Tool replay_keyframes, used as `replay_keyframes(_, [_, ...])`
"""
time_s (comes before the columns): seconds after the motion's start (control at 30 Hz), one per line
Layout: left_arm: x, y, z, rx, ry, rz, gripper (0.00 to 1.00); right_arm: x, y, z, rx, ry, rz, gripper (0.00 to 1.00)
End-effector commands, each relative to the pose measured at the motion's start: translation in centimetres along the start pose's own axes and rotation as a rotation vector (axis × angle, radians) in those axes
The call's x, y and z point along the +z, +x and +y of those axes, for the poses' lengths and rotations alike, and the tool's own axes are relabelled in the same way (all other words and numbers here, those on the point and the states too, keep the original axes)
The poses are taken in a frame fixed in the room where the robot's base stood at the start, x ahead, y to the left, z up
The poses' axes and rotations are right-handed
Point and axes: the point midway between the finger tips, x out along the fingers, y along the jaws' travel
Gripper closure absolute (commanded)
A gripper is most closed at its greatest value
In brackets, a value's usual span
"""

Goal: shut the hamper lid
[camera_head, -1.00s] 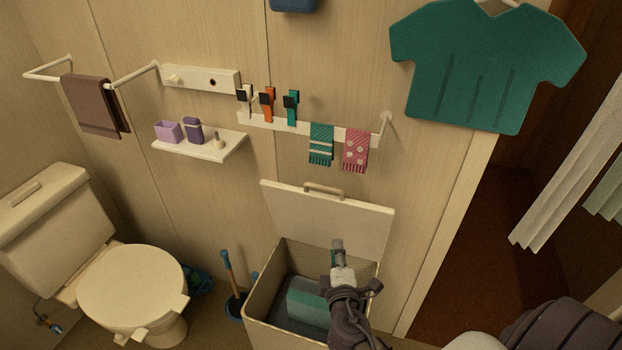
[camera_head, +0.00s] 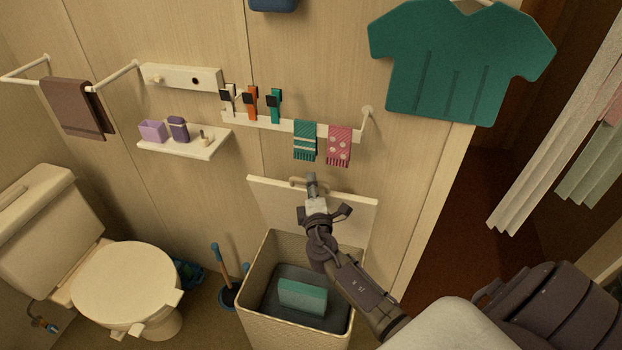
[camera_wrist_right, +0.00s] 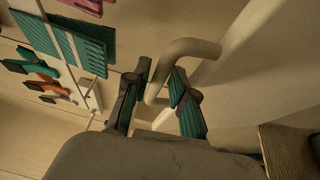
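The cream hamper (camera_head: 262,327) stands on the floor with its lid (camera_head: 347,212) raised upright against the wall. A teal folded item (camera_head: 302,295) lies inside the hamper. The lid's bar handle (camera_head: 297,183) is at its top edge; it also shows in the right wrist view (camera_wrist_right: 185,50). My right gripper (camera_head: 312,180) is at this handle. In the right wrist view its two fingers (camera_wrist_right: 160,90) are apart, with the lower end of the handle between them. Whether they touch it I cannot tell. My left gripper is not in view.
A rail (camera_head: 290,124) with small hanging towels and hooks is on the wall just above the lid. A teal shirt (camera_head: 460,65) hangs at upper right.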

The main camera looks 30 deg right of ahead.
Motion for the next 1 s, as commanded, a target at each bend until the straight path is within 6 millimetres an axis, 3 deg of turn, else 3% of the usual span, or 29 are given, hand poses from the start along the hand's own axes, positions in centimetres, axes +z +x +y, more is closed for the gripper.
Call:
replay_keyframes(0.17, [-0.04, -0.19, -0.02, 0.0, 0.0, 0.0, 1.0, 0.01, 1.08, -0.02, -0.001, 0.0, 0.0, 0.75])
replay_keyframes(0.43, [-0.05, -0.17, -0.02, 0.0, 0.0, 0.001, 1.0, 0.0, 1.16, -0.03, -0.001, 0.001, 0.0, 0.75])
replay_keyframes(0.6, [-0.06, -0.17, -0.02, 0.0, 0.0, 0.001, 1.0, 0.01, 1.14, -0.04, -0.001, 0.001, 0.0, 1.0])
replay_keyframes(1.0, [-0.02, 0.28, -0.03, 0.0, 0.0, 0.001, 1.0, -0.09, 0.94, -0.36, 0.003, -0.001, 0.001, 1.0])
